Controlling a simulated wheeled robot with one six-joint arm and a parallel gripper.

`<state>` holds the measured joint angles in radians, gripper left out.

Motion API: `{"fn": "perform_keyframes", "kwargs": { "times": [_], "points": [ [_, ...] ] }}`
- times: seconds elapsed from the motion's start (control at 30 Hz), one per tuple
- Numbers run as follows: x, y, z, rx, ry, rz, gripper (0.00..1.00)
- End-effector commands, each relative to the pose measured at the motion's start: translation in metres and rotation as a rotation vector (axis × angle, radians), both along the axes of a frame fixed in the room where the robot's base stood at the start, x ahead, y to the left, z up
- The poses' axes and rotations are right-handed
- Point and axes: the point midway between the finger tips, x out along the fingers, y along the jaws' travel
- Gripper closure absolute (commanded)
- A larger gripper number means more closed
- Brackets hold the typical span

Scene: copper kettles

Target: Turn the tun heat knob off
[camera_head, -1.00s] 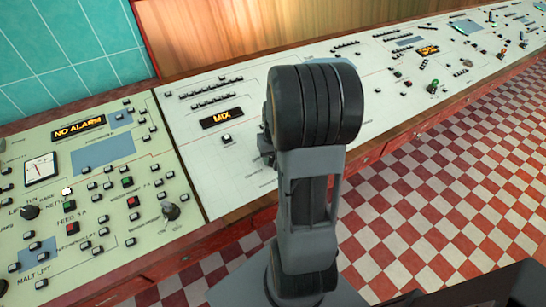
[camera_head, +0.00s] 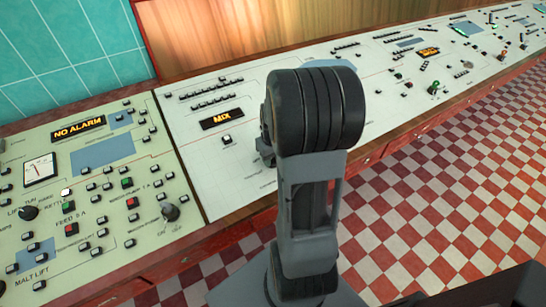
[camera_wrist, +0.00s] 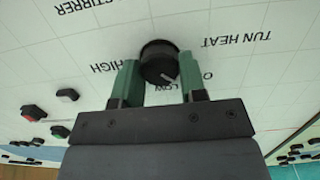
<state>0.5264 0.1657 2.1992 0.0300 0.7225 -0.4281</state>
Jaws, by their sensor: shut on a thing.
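The tun heat knob (camera_wrist: 157,61) is a round black knob on the pale panel in the wrist view. The "TUN HEAT" label stands upside down to its right. My gripper (camera_wrist: 160,84) has its two green fingers on either side of the knob, shut on it. A light pointer mark on the knob faces down and right, toward the partly covered "LOW" label. "HIGH" is printed to the left, and another label beginning with "O" is mostly hidden by the right finger.
The long console (camera_head: 215,165) carries many buttons, displays and other knobs, including a black knob (camera_head: 170,212) at left. In the wrist view, a red button (camera_wrist: 33,112) and a grey one (camera_wrist: 68,95) lie left of the gripper. Checkered floor (camera_head: 450,200) is open at right.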

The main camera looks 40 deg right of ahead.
Motion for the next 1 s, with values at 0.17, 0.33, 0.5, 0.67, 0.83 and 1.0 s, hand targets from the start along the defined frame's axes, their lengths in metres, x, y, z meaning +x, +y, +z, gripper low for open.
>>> {"fn": "perform_keyframes", "kwargs": {
  "times": [0.17, 0.33, 0.5, 0.67, 0.83, 1.0],
  "points": [
    [0.000, 0.000, 0.000, -0.001, -0.001, 0.001, 0.52],
    [0.000, 0.000, 0.000, 0.000, 0.000, 0.000, 0.36],
    [0.000, 0.000, 0.000, 0.000, 0.000, 0.000, 0.36],
    [0.000, 0.000, 0.006, 0.000, -0.001, -0.001, 0.36],
    [-0.001, 0.000, 0.032, -0.003, -0.005, -0.001, 0.36],
    [-0.003, 0.000, 0.068, -0.004, -0.006, -0.001, 0.36]
  ]
}}
